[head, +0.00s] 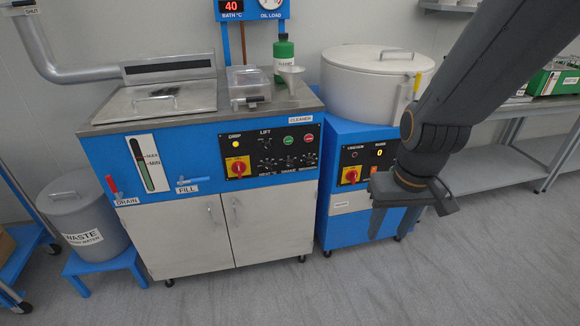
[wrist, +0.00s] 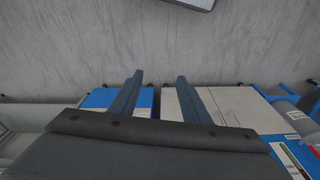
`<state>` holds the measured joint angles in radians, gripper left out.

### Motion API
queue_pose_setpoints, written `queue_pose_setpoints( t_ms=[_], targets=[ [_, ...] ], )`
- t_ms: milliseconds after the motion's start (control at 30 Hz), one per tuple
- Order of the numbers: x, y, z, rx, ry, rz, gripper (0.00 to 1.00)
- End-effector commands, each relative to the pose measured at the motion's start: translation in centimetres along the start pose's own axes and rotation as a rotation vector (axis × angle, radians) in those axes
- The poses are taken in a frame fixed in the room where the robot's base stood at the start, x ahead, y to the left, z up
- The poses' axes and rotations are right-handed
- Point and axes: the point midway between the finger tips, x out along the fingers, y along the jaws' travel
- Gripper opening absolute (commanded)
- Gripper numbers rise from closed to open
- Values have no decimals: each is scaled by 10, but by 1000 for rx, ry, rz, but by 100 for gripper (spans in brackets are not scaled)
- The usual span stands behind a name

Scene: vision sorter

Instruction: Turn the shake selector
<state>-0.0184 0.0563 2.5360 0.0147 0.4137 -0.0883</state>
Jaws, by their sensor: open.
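The shake selector (head: 289,161) is a small dark knob on the black control panel (head: 272,150) of the blue cleaner. It sits in the lower row, between the heat knob (head: 267,163) and the minutes knob (head: 309,158). Its pointer setting is too small to read. My gripper (head: 412,220) hangs in front of the right-hand machine, right of and below the panel, apart from the knob. In the wrist view my gripper (wrist: 160,76) has its two fingers spread with nothing between them. The selector does not show in that view.
A red-and-yellow main switch (head: 238,167) is left of the knobs; lift and round buttons are above. The white drum machine (head: 372,85) stands at right. Floor in front (head: 300,295) is clear.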

Motion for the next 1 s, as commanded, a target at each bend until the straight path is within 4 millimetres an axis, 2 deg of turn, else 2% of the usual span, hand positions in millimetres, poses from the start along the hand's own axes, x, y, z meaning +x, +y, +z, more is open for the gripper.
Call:
queue_pose_setpoints(
  t_ms=[33,200,400,500,600,700,800,1000],
  targets=[
    [29,-5,-24,-58,60,2,43],
    [99,-36,-125,-322,352,42,43],
    [156,-82,-228,-606,711,156,43],
    [176,-107,-268,-729,889,242,43],
    [190,-130,-296,-830,1051,341,43],
    [198,-149,-313,-902,1187,438,43],
    [201,-163,-322,-948,1287,520,43],
    [199,-175,-328,-981,1382,606,43]
  ],
)
